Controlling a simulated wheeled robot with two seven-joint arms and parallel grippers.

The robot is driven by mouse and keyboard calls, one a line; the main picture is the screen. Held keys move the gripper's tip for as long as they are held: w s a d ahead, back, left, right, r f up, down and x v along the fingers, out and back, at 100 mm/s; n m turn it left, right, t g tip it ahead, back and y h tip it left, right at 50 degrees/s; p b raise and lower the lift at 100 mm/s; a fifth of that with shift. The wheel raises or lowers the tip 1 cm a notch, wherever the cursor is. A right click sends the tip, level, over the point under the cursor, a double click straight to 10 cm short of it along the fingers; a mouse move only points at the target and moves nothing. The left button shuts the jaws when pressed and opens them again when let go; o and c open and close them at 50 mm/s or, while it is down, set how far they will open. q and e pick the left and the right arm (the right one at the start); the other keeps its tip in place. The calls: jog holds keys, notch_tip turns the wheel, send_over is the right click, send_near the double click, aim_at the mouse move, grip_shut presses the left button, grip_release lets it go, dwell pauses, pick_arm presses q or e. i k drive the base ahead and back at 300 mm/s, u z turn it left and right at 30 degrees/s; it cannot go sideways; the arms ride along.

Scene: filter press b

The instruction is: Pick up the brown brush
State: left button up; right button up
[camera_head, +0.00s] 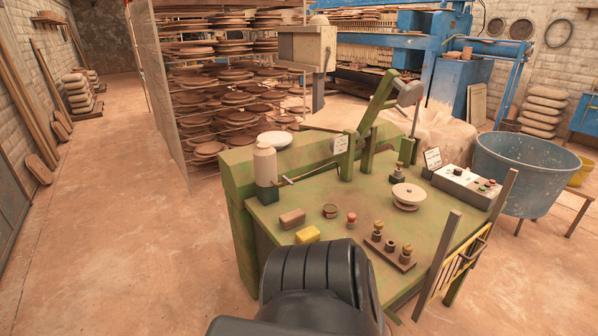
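A small brown block-shaped thing (292,218), which looks like the brown brush, lies on the green workbench (270,208) near its left front edge. Its bristles cannot be made out. A yellow sponge-like block (307,234) lies just in front of it, close to the bench edge. A black segment of my own arm covers the bottom middle of the view and hides part of the bench's front. Neither gripper shows.
A small round tin (330,211) and a red-topped piece (351,220) stand right of the brown block. A pale bottle (265,166) stands behind it. A rack with several small pieces (390,252), a white round stand (408,195) and a control box (467,186) are farther right.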

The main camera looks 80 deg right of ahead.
aim_at(289, 221)
jog(key=i, duration=0.7)
jog(key=z, duration=3.6)
jog(key=i, duration=0.5)
jog(key=u, duration=0.05)
